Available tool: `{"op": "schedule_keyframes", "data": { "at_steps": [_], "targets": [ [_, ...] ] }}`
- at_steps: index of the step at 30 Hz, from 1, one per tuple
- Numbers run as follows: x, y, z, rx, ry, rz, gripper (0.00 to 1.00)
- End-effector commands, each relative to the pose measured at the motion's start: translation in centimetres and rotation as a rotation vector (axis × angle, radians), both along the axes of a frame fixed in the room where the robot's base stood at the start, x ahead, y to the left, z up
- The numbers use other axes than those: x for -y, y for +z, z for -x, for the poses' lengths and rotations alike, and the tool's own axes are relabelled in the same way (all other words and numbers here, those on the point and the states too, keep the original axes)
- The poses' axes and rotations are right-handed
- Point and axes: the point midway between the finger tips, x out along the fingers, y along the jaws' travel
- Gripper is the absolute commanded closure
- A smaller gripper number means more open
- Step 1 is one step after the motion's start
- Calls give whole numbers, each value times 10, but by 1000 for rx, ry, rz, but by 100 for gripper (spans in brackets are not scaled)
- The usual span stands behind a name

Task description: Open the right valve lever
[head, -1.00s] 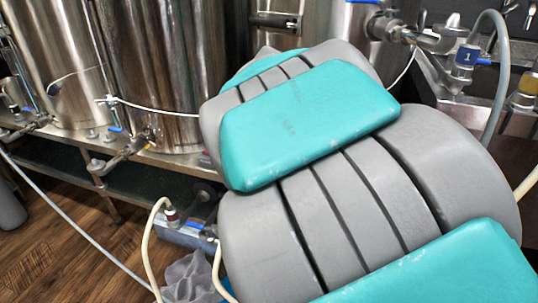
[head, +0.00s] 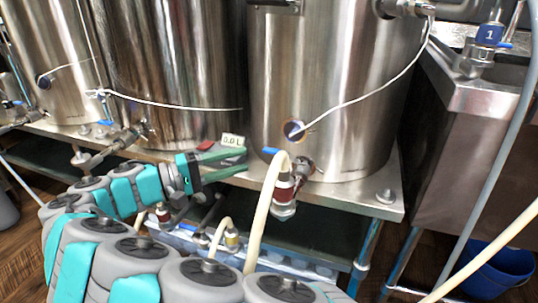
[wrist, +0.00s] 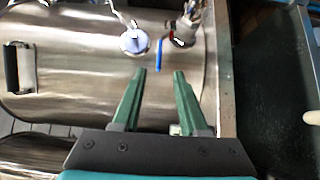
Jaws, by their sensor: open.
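The right kettle's valve (head: 303,167) has a small blue lever (head: 270,150) that sticks out to the left, next to the cream hose. In the wrist view the blue lever (wrist: 158,55) lies just past the fingertips, about midway between them. My gripper (head: 246,160) has green fingers that are open and empty. It points right toward the lever, a short gap away, and does not touch it. In the wrist view my gripper (wrist: 159,72) shows both fingers apart. The valve body (wrist: 183,32) is up and right of the lever there.
The right kettle (head: 335,80) stands on a steel bench (head: 355,195). A cream hose (head: 262,212) with a red fitting (head: 285,188) hangs by the valve. A small "0.0 L" display (head: 233,140) is close behind my fingers. A white cable runs to a round probe (head: 293,131).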

Motion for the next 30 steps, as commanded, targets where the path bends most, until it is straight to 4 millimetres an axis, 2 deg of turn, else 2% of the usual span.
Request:
{"op": "schedule_keyframes", "data": {
  "at_steps": [5, 18, 27, 30],
  "targets": [
    [12, 2, -4, 3, -2, -1, 57],
    [68, 1, -27, 0, -4, -1, 57],
    [71, 1, -30, 0, 0, -2, 57],
    [71, 1, -29, 0, -1, -2, 69]
  ]
}}
